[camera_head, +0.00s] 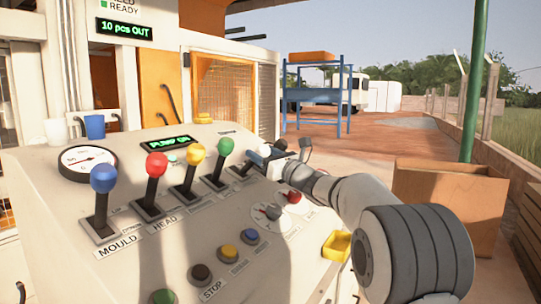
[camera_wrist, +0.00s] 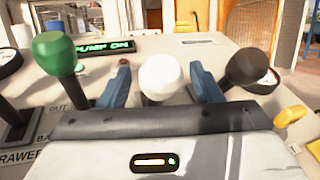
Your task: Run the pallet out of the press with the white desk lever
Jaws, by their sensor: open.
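The white desk lever's round knob (camera_wrist: 160,75) stands upright between the two blue fingers of my open gripper (camera_wrist: 160,88) in the wrist view. A small gap shows on each side of the knob. In the head view the white knob (camera_head: 264,150) is small and partly covered by my gripper (camera_head: 272,156), at the desk's far right end. The lever's shaft and label are hidden or too small to read. I cannot make out the pallet in either view.
A green-knobbed lever (camera_head: 225,147) stands close left of my gripper; a dark knob (camera_wrist: 250,66) stands close right. Yellow (camera_head: 195,154), red (camera_head: 156,164) and blue (camera_head: 103,179) levers stand farther left. The desk display (camera_head: 166,142) reads PUMP ON; the upper display (camera_head: 125,29) reads 10 pcs OUT.

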